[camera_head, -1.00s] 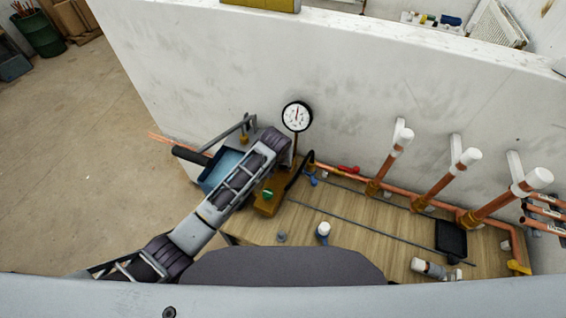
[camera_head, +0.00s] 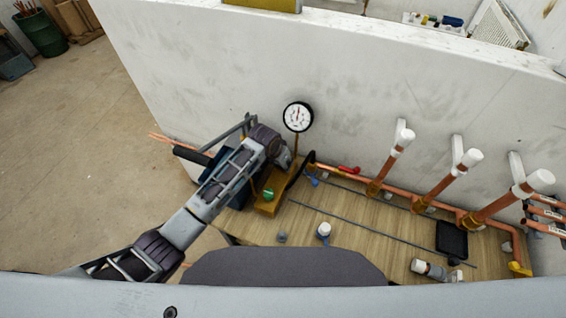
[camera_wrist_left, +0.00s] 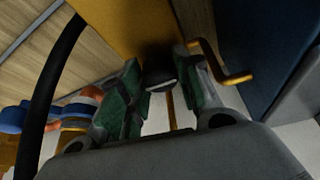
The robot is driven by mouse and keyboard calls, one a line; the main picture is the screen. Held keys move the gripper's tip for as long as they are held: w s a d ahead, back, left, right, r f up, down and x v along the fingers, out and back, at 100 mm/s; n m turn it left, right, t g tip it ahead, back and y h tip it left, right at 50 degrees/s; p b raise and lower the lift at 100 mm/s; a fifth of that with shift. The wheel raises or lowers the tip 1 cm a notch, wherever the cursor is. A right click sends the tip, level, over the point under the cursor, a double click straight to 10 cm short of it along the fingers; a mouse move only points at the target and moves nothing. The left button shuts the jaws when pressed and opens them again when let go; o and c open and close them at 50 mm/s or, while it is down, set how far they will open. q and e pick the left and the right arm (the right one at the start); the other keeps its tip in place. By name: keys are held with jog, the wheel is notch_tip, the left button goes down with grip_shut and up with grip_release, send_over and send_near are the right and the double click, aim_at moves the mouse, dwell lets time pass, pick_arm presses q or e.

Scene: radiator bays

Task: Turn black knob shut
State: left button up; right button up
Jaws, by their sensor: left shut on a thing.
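The black knob (camera_wrist_left: 158,72) sits below the brass-yellow pump body (camera_wrist_left: 125,22) in the left wrist view. My left gripper (camera_wrist_left: 157,64) has its green-padded fingers on both sides of the knob, shut on it. The knob is partly hidden between the fingers. In the head view my left arm reaches in over the yellow pump body (camera_head: 266,203), and the wrist hides the knob and fingertips. My right gripper is in neither view.
A white pressure gauge (camera_head: 298,117) stands close to my wrist. A dark blue tank (camera_head: 241,198) lies under my arm. The wrist view shows a brass crank (camera_wrist_left: 234,78) beside the fingers and a black hose (camera_wrist_left: 58,75). Copper pipes (camera_head: 435,188) rise at right.

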pick_arm(q)
jog(key=o, duration=1)
jog(key=shift+n+y, duration=0.3)
jog(key=shift+n, duration=0.4)
